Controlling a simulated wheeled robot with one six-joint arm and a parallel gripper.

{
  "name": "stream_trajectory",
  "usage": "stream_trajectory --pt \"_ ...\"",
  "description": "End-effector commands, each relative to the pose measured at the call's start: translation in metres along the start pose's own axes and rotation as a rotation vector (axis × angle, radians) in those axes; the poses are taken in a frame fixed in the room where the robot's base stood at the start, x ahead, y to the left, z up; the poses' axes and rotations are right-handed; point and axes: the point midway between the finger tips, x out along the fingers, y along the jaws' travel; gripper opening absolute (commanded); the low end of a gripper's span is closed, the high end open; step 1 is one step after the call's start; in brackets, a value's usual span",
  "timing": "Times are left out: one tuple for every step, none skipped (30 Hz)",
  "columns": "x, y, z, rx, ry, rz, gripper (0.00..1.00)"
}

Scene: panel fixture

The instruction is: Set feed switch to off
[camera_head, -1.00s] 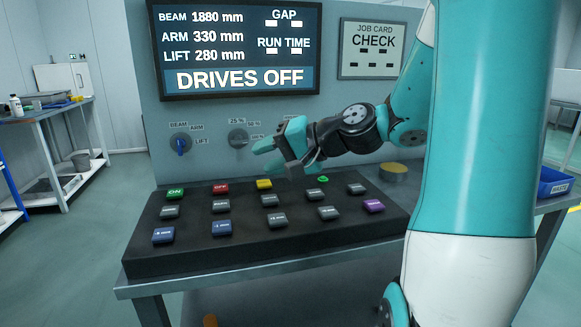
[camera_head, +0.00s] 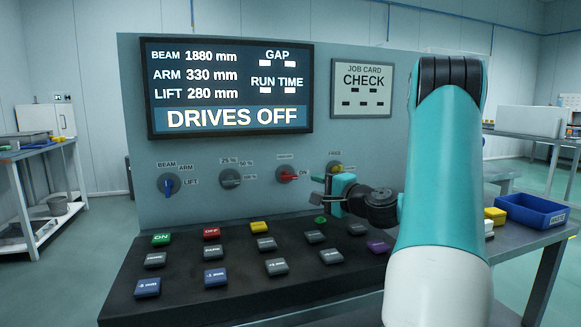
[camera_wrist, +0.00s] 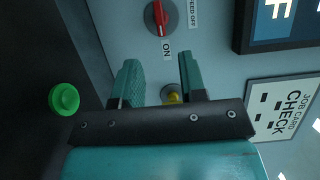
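The feed switch (camera_head: 288,175) is a red-handled rotary knob on the upright grey panel. Its handle points right toward the ON label. In the wrist view the feed switch (camera_wrist: 157,18) lies beyond the fingertips, its handle pointing at ON, with a FEED OFF label (camera_wrist: 192,12) beside it. My gripper (camera_head: 324,188) is in front of the panel, to the right of and slightly below the feed switch. In the wrist view my gripper (camera_wrist: 160,68) is open, with nothing held between its fingers. It appears apart from the switch.
A yellow knob (camera_head: 335,168) sits just beside my gripper. The sloped console (camera_head: 190,302) below carries several buttons, including a green one (camera_head: 161,239). The display (camera_head: 232,90) reads DRIVES OFF.

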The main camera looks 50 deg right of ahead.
Motion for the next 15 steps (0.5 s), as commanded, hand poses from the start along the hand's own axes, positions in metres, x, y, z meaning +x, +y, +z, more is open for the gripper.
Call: stream_trajectory --pt "0.013 -0.001 0.002 -0.005 -0.007 -0.003 0.38" --pt "0.021 -0.001 0.002 -0.006 -0.007 -0.003 0.38" --pt "0.030 -0.002 0.003 -0.007 -0.008 -0.004 0.38" --pt "0.037 -0.001 0.003 -0.005 -0.007 -0.003 0.38" --pt "0.044 -0.001 0.003 -0.006 -0.008 -0.003 0.38" --pt "0.053 -0.002 0.003 -0.006 -0.008 -0.005 0.38" --pt "0.059 -0.001 0.003 -0.005 -0.008 -0.004 0.38" --pt "0.065 -0.001 0.003 -0.006 -0.008 -0.003 0.38" --pt "0.073 -0.001 0.004 -0.005 -0.008 -0.003 0.38" --pt "0.078 -0.001 0.004 -0.005 -0.008 -0.004 0.38" --pt "0.083 -0.001 0.004 -0.004 -0.008 -0.004 0.38" --pt "0.089 -0.001 0.004 -0.005 -0.007 -0.004 0.38" --pt "0.092 -0.001 0.003 -0.004 -0.006 -0.003 0.38" --pt "0.096 0.000 0.003 -0.005 -0.006 -0.002 0.38" --pt "0.100 0.000 0.004 -0.004 -0.006 -0.002 0.38"
